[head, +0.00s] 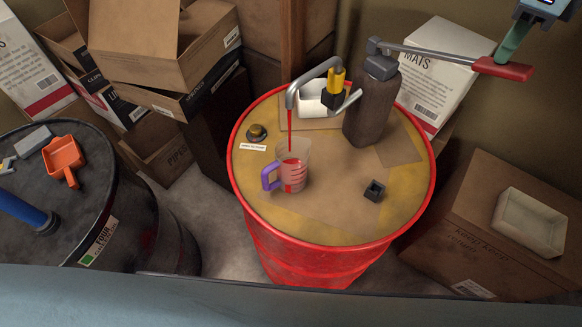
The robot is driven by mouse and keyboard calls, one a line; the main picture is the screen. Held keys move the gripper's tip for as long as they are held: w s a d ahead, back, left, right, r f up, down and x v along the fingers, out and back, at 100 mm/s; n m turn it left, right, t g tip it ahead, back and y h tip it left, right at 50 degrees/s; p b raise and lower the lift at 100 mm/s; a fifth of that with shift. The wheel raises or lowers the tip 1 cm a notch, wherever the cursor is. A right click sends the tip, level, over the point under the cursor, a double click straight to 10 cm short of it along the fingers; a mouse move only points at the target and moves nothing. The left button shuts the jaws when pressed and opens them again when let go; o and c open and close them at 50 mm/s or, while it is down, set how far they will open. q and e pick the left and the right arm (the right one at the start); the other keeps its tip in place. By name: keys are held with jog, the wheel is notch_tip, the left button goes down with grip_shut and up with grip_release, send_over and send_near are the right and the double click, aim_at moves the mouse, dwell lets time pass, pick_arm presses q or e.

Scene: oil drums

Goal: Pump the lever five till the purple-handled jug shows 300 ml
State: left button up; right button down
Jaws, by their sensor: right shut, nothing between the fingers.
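The clear jug (293,173) with a purple handle (268,178) stands upright on the red drum (310,258), under the spout (313,76). A red stream falls from the spout into it, and red liquid fills part of it. Its scale is too small to read. The pump (372,108) stands at the back of the drum lid. Its lever (440,55) reaches right to a red grip (503,69). My right gripper (503,59) is shut and empty, its fingertips at the top of the red grip; contact is hard to tell. My left gripper is not in view.
A yellow and black valve (335,90) sits on the spout. A small black block (374,190) and a dark cap (257,133) lie on the lid. A black drum (130,225) stands left with an orange scoop (63,158). Cardboard boxes (490,225) crowd around.

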notch_tip(320, 180, down, 8)
jog(key=b, duration=0.4)
jog(key=shift+r+b, duration=0.2)
jog(key=shift+b, duration=0.2)
notch_tip(320, 180, up, 10)
jog(key=p, duration=0.7)
jog(key=shift+a+f, duration=0.1)
jog(key=shift+f, duration=0.05)
notch_tip(320, 180, up, 5)
jog(key=p, duration=0.3)
jog(key=shift+p, duration=0.4)
